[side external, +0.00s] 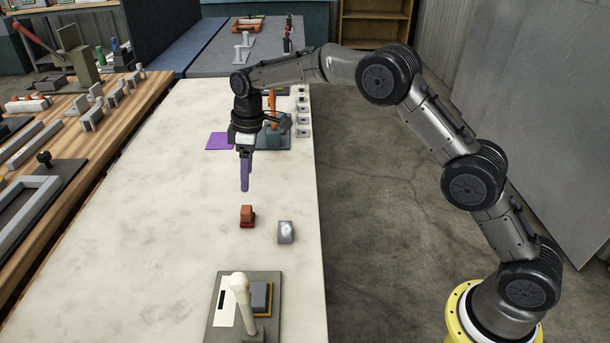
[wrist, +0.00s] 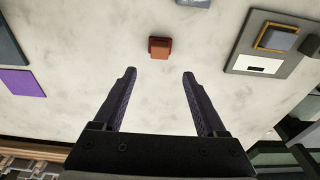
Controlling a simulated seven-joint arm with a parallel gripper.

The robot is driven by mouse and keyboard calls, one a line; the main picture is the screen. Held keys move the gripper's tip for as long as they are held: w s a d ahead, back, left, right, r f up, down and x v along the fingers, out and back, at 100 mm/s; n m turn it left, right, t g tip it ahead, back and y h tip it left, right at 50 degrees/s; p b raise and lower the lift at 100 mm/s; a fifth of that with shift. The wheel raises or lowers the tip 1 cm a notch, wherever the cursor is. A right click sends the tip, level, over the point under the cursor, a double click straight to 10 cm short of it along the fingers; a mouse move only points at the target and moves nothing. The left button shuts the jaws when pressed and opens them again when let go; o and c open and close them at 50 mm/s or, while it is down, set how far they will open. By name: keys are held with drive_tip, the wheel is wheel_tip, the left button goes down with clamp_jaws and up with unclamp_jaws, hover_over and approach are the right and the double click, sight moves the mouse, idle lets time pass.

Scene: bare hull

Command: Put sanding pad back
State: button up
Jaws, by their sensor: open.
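A small orange-brown block with a red base (side external: 247,216) stands on the pale worktop; it looks like the sanding pad, though I cannot be sure. In the wrist view the block (wrist: 160,47) lies ahead of the fingertips, centred between them. My gripper (side external: 245,186) points down above the worktop, behind the block in the side view and apart from it. In the wrist view my gripper (wrist: 160,73) is open, with nothing between its purple fingers. A grey block with a pale top (side external: 285,232) stands to the right of the orange block.
A grey plate (side external: 213,318) at the near end bears a white label, a yellow-framed grey block and a cream upright post. A purple square (side external: 219,141) and a dark plate with an orange fixture lie behind my gripper. The worktop's left side is clear.

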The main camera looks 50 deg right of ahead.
drive_tip(key=s+d+r+m+t, duration=0.1)
drive_tip(key=s+d+r+m, duration=0.15)
drive_tip(key=s+r, duration=0.6)
drive_tip(key=s+d+r+m+t, duration=0.1)
drive_tip(key=s+d+r+m, duration=0.15)
drive_tip(key=s+r, duration=0.55)
drive_tip(key=s+d+f+m+t, duration=0.1)
drive_tip(key=s+d+f+m, duration=0.1)
drive_tip(key=s, duration=1)
drive_tip(key=s+d+f+m+t+h, duration=0.1)
drive_tip(key=s+d+f+m, duration=0.1)
drive_tip(key=s, duration=1)
drive_tip(key=shift+s+d+t, duration=0.3)
drive_tip(key=shift+s, duration=0.05)
